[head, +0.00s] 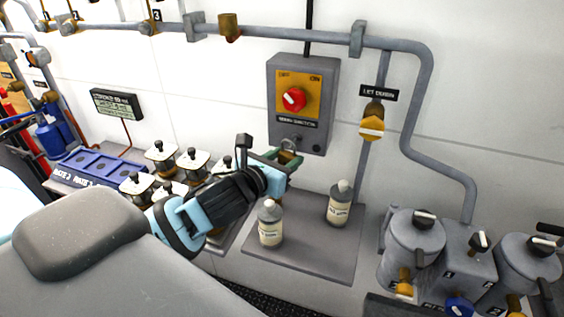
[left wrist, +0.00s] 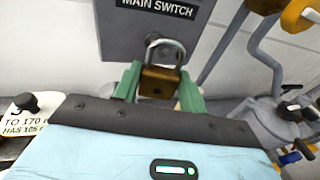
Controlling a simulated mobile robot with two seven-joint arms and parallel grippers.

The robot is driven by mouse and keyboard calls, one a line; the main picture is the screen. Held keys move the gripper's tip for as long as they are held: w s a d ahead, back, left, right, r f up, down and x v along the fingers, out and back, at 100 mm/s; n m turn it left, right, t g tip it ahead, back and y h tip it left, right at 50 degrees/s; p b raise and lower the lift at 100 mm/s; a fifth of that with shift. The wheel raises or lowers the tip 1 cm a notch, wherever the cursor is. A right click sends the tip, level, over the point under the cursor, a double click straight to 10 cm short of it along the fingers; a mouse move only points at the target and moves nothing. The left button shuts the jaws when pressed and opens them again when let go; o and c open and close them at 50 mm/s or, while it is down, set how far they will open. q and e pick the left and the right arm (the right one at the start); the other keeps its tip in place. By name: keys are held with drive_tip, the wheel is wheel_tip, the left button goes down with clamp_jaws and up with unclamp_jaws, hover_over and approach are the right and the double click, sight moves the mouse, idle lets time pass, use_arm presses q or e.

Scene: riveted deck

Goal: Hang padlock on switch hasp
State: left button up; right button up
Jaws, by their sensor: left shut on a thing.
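The brass padlock (left wrist: 159,82) with a silver shackle is between the green fingers of my left gripper (left wrist: 157,90), which is shut on it. The shackle points up, in front of the lower part of the grey main switch box (head: 302,105). In the head view my left gripper (head: 283,160) is just below the box, and the padlock (head: 288,156) is partly hidden by the fingers. The hasp (head: 291,140) is at the box's lower edge, close above the padlock. I cannot tell whether the shackle passes through it. The red knob (head: 294,99) sits on a yellow plate. My right gripper is not in view.
Two labelled bottles (head: 339,204) (head: 270,223) stand on a grey mat (head: 310,258) below the box. Several white-topped jars (head: 161,157) stand left of my gripper. A yellow valve (head: 372,128) and pipes are on the wall to the right, with grey canisters (head: 414,240) lower right.

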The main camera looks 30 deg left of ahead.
use_arm(q)
drive_tip(key=shift+w+a, duration=0.2)
drive_tip(key=shift+w, duration=0.45)
drive_tip(key=shift+w+a+f, duration=0.1)
drive_tip(key=shift+w+f, duration=0.3)
drive_tip(key=shift+f, duration=0.05)
drive_tip(key=shift+w+f, duration=0.1)
drive_tip(key=shift+f, duration=0.1)
drive_tip(key=o, duration=1.2)
drive_tip(key=s, duration=0.6)
drive_tip(key=shift+a+r, duration=0.1)
drive_tip(key=shift+r, duration=0.25)
drive_tip(key=shift+s+r, duration=0.2)
drive_tip(key=shift+s, duration=0.65)
